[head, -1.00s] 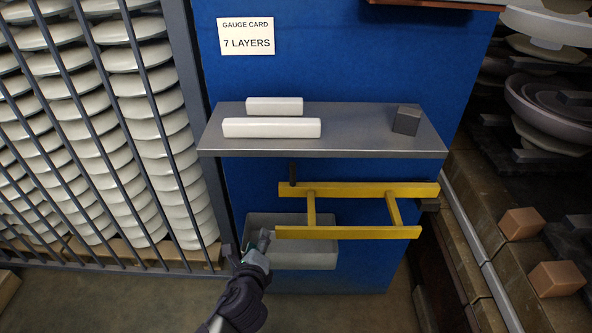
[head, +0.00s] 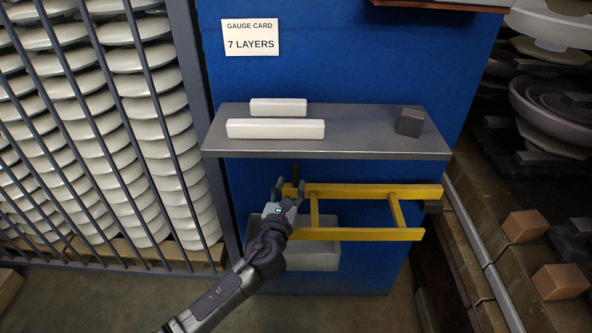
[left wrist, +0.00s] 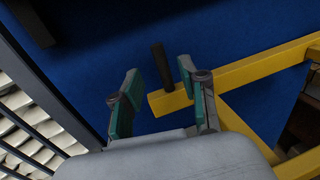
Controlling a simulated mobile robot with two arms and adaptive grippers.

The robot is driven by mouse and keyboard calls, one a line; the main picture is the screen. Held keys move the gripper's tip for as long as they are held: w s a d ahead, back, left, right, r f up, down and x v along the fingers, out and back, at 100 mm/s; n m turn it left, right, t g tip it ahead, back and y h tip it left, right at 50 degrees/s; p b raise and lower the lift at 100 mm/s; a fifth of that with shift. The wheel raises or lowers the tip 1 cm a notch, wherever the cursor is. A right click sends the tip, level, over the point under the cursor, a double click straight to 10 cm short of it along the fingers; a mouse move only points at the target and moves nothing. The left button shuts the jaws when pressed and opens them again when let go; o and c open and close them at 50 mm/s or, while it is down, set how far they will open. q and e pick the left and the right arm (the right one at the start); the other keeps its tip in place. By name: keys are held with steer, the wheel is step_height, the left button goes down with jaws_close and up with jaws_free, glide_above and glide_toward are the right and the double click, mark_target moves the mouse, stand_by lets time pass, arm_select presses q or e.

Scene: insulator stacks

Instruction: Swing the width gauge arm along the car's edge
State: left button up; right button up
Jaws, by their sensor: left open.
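The yellow width gauge arm (head: 360,191) is a ladder-like frame in front of the blue panel, below the grey shelf. A dark upright peg (head: 295,171) stands at its left end. The peg also shows in the left wrist view (left wrist: 161,66), on the end of the yellow bar (left wrist: 255,72). My left gripper (head: 288,184) is open at that left end. In the left wrist view its green-padded fingers (left wrist: 162,80) frame the peg, which appears a little beyond the fingertips; contact cannot be told. My right gripper is out of view. No car shows.
The grey shelf (head: 370,142) above holds two white bars (head: 276,129) and a dark block (head: 410,121). A grey bin (head: 312,260) sits behind the lower yellow bar. A barred rack (head: 150,140) of white discs stands left; loaded shelving (head: 535,226) stands right.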

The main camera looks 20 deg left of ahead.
mark_target(295, 173)
arm_select(q)
steer(key=w, duration=0.7)
steer(key=shift+a, duration=0.3)
jaws_close()
